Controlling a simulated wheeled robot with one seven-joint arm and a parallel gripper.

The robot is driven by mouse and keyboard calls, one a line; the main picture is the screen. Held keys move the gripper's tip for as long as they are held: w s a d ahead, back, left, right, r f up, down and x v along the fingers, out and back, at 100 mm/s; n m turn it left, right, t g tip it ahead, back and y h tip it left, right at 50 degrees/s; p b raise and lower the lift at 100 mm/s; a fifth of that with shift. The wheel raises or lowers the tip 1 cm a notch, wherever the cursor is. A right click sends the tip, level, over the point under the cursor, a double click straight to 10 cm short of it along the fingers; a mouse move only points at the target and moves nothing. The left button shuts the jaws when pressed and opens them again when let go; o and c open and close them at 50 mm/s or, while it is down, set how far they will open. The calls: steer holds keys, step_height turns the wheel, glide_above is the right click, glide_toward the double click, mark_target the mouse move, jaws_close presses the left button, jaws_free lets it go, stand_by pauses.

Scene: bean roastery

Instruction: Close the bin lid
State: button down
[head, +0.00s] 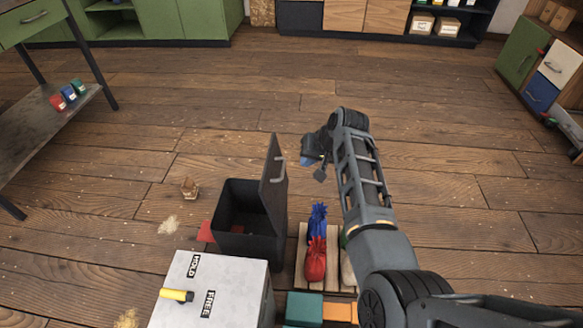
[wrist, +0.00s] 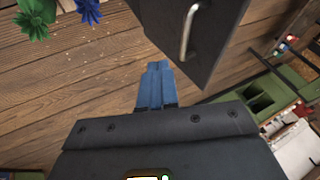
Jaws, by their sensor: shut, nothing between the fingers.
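The dark bin (head: 232,240) stands on the wooden floor with its top open. My gripper (head: 306,161) is to the right of the lid, near the height of the handle. In the wrist view, the blue fingers (wrist: 155,83) are together and empty. The lid (wrist: 222,32) and its handle (wrist: 188,31) show just beyond the fingertips, to their upper right. I see no contact with the lid.
A red (head: 315,259) and a blue sack (head: 317,220) stand on a pallet (head: 301,240) right of the bin. A grey box (head: 232,272) with a yellow lever (head: 177,295) stands in front. A red piece (head: 206,232) shows at the bin's left. Floor behind is mostly clear.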

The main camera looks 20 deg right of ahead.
steer(key=shift+w+a+f+b, duration=0.3)
steer(key=shift+w+a+f, duration=0.45)
steer(key=shift+a+f, duration=0.15)
steer(key=shift+w+a+f+b, duration=0.3)
steer(key=shift+w+a+f, duration=0.45)
steer(key=shift+a, duration=0.2)
